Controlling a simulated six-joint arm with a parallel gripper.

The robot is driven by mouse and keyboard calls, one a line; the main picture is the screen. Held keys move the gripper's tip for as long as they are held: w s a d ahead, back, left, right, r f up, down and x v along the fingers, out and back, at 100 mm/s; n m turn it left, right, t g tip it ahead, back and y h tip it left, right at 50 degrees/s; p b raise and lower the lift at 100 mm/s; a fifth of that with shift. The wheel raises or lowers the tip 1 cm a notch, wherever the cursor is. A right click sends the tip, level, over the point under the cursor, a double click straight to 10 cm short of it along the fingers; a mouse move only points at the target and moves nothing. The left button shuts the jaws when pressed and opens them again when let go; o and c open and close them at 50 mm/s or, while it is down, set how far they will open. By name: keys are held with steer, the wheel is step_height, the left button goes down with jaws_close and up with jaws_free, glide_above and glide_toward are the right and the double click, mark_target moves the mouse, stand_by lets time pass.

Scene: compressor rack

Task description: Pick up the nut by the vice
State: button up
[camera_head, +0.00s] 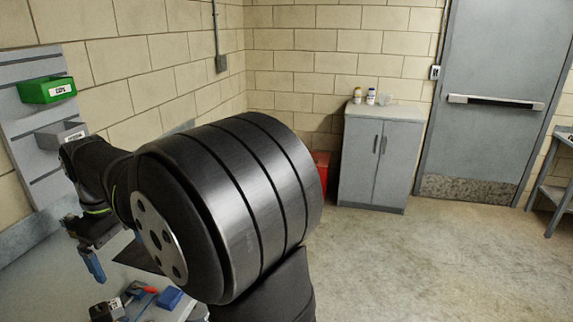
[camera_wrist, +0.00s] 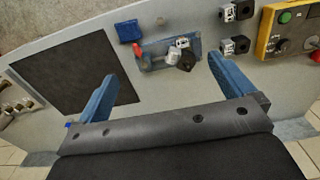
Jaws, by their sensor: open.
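My gripper (camera_wrist: 162,69) is open, with its two blue fingers wide apart and nothing between the pads. In the head view my gripper (camera_head: 94,264) hangs over the workbench at the lower left, partly hidden by my arm. Beyond the fingertips in the wrist view is a blue-grey piece (camera_wrist: 153,48), perhaps the vice or a tray, with a red part at its left. A small pale metal piece (camera_wrist: 173,58), possibly the nut, shows at its front edge beside a dark block (camera_wrist: 187,61). Both are too small to identify surely.
A blue block (camera_wrist: 128,31) and a black mat (camera_wrist: 75,75) lie to the left on the bench. Labelled dark blocks (camera_wrist: 235,45) and a yellow control box (camera_wrist: 288,32) are to the right. A green bin (camera_head: 48,90) hangs on the wall panel.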

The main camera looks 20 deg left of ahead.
steer(key=c, duration=1.1)
steer(key=shift+o, duration=0.2)
steer(key=f+n, duration=0.1)
steer(key=f, duration=0.5)
steer(key=f+n, duration=0.1)
steer(key=f, duration=0.4)
steer(key=f+n, duration=0.2)
steer(key=f, duration=0.4)
steer(key=shift+s+f, duration=0.2)
steer(key=shift+f, duration=0.1)
steer(key=shift+w+f, duration=0.2)
steer(key=shift+f, duration=2.85)
